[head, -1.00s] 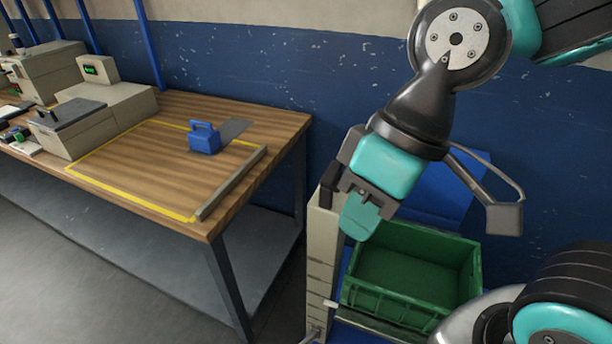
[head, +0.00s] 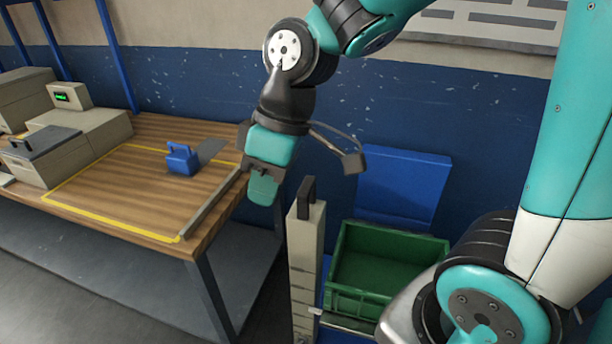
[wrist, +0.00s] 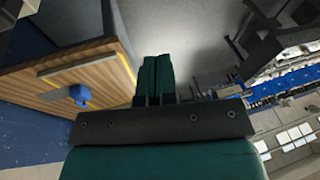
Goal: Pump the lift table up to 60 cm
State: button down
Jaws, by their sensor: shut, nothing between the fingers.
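The lift table appears to be the blue-framed stand at the lower right, with a blue panel (head: 403,187) behind it and a green crate (head: 385,268) on it. A beige column (head: 304,262) with dark marks up its side stands at its left. A black handle (head: 306,198) stands upright on top of the column. My gripper (head: 263,190) points down, shut and empty, left of the handle and apart from it, by the bench's right edge. The shut fingers also show in the wrist view (wrist: 153,80). The lower part of the lift table is hidden.
A wooden bench (head: 120,190) with a yellow outline stands at the left, close to my gripper. It bears a blue-handled tool (head: 182,160), a grey bar (head: 212,205) and beige machines (head: 90,130). A blue wall is behind. Floor shows below the bench.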

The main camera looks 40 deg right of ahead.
jog(key=w+d+n+p, duration=0.2)
jog(key=w+d+p, duration=0.2)
jog(key=w+d, duration=0.45)
jog(key=n+h+p, duration=0.1)
jog(key=n+p, duration=0.3)
jog(key=p, duration=0.2)
send_near(308, 184)
jog(key=shift+s+f, duration=0.1)
jog(key=shift+s, duration=0.15)
jog(key=shift+b+x, duration=1.85)
jog(key=shift+x, duration=1.6)
jog(key=shift+w, duration=0.15)
